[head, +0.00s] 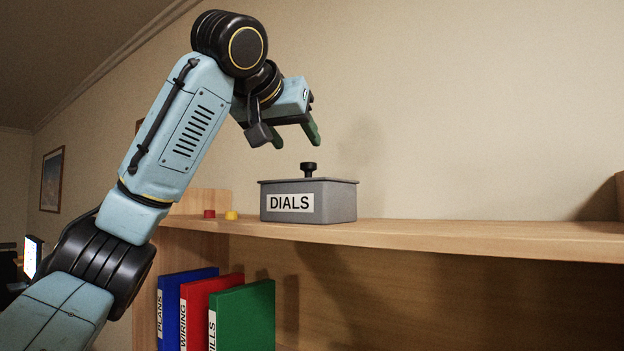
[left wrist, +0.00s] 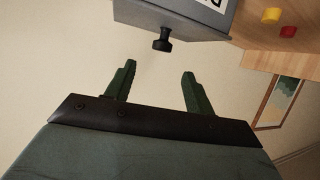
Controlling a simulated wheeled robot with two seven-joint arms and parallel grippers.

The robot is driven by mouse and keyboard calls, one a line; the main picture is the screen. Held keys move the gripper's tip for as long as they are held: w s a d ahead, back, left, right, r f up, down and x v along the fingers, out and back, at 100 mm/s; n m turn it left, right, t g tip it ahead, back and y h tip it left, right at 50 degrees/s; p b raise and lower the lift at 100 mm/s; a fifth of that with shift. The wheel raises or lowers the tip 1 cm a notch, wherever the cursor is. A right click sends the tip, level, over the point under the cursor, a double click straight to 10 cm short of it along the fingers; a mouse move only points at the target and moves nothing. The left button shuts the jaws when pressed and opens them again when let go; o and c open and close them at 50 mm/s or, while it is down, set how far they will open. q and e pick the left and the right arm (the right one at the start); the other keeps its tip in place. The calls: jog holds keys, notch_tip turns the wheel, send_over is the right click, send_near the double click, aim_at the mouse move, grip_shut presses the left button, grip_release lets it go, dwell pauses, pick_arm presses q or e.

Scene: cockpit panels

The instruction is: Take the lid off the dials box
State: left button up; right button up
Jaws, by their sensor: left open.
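The dials box (head: 335,205) is a grey box with a white DIALS label, standing on the wooden shelf. Its grey lid (head: 322,181) sits on top, with a black knob (head: 308,168) in the middle. My left gripper (head: 298,142) is above the knob, open and empty, with its green fingers pointing down and apart from the knob. In the left wrist view the knob (left wrist: 162,40) lies beyond the fingertips of the gripper (left wrist: 160,68), roughly between their lines. The box (left wrist: 190,14) is partly cut off there. My right gripper is not in view.
The wooden shelf (head: 450,236) is clear to the right of the box. A red button (head: 209,214) and a yellow button (head: 232,215) are to its left. Blue, red and green binders (head: 245,315) stand below. A brown object (head: 620,195) is at the far right.

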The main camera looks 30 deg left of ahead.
aim_at(311, 167)
pick_arm(q)
jog(key=x, duration=0.3)
jog(key=shift+w+a+f+p, duration=0.1)
jog(key=shift+w+p, duration=0.15)
jog(key=shift+p, duration=0.1)
jog(key=x, duration=0.1)
jog(key=p+x, duration=0.1)
jog(key=x, duration=0.1)
jog(key=shift+s+f, duration=0.1)
jog(key=shift+f, duration=0.15)
jog(key=p+x, duration=0.1)
jog(key=x, duration=0.2)
jog(key=shift+f, duration=0.2)
jog(key=shift+w, duration=0.25)
jog(key=shift+s, duration=0.15)
jog(key=c, duration=1.1)
jog(key=shift+o, duration=0.2)
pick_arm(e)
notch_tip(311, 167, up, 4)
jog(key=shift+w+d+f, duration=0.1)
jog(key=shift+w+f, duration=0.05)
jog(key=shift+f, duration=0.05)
